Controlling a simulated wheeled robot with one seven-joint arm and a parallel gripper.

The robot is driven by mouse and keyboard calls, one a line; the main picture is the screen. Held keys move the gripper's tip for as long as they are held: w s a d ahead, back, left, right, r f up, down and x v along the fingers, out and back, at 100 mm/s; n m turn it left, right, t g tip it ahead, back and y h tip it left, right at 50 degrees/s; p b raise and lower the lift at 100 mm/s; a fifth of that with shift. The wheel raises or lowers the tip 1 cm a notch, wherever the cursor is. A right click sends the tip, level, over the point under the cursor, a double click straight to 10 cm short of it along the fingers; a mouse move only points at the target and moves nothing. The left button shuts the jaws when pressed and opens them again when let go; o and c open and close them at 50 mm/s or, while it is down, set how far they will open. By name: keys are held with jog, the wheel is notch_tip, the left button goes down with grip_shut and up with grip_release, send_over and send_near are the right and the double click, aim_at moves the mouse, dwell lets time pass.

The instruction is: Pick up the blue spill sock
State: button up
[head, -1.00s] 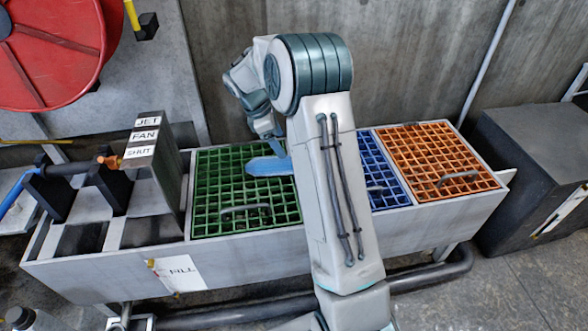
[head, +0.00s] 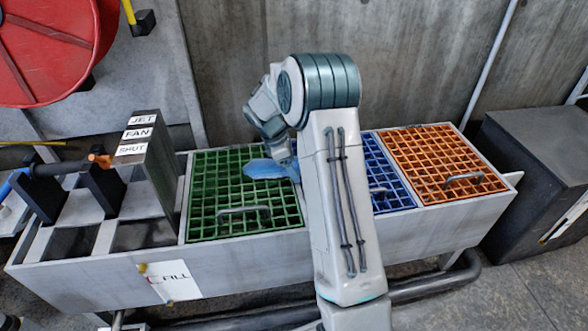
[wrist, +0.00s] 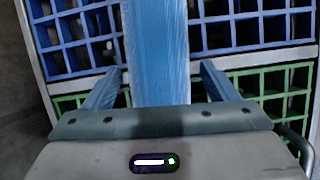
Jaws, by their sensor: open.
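The blue spill sock (head: 262,169) lies on the green grate (head: 207,202) in the head view, its left end showing and the rest hidden behind my arm. In the wrist view the sock (wrist: 157,50) runs from the top edge down between my fingers, across the blue and green grates. My gripper (wrist: 160,70) is open, with one blue finger on each side of the sock and a visible gap on both sides. In the head view its fingers are mostly hidden behind my arm. I cannot tell how far above the grate the fingertips are.
The blue grate (head: 392,190) and orange grate (head: 440,160) cover the trough to the right, each with a raised handle. A panel labelled JET, FAN, SHUT (head: 150,165) stands to the left. A dark cabinet (head: 535,170) stands at the right. A concrete wall is behind.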

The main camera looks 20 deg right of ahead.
jog(key=shift+r, duration=0.1)
jog(key=c, duration=1.2)
jog(key=shift+r, duration=0.1)
